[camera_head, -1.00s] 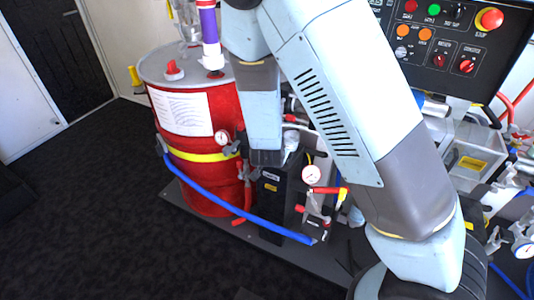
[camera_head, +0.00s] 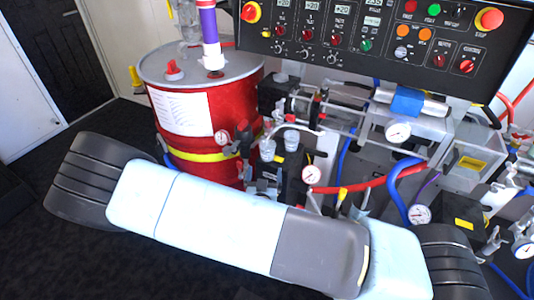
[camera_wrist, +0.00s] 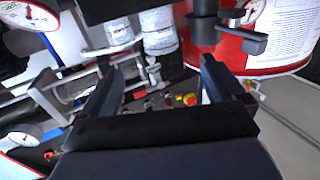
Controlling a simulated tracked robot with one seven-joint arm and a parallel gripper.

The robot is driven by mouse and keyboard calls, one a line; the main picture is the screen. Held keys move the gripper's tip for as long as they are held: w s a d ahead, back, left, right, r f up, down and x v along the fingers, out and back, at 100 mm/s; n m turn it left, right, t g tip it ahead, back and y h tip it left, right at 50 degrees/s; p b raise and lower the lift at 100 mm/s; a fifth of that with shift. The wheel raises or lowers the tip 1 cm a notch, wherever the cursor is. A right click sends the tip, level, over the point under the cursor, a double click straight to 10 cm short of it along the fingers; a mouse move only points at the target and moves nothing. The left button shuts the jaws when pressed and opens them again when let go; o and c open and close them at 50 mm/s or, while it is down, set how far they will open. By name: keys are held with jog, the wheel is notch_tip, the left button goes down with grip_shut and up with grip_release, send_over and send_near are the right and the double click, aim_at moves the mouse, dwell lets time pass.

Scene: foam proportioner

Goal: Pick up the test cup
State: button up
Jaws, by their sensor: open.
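Two small clear cups stand side by side in the head view, a left one (camera_head: 267,149) and a right one (camera_head: 291,141), in front of the red drum. I cannot tell which is the test cup. The wrist view shows two whitish clear cups at its top, one at left (camera_wrist: 119,31) and one at right (camera_wrist: 158,30). My gripper (camera_wrist: 160,70) is open, with its two fingers spread below the cups in that picture and nothing between them. In the head view my gripper is not visible; my arm crosses the lower part.
The red drum (camera_head: 190,125) stands left of the cups. A black valve handle (camera_wrist: 228,33) is close to the right finger in the wrist view. Gauges, hoses (camera_head: 375,181) and pipes crowd the right. The control panel (camera_head: 330,30) is above.

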aim_at(267, 153)
jog(key=w, duration=1.3)
jog(key=shift+w+f, duration=0.15)
jog(key=shift+w, duration=0.2)
jog(key=shift+c, duration=0.2)
jog(key=c, duration=1)
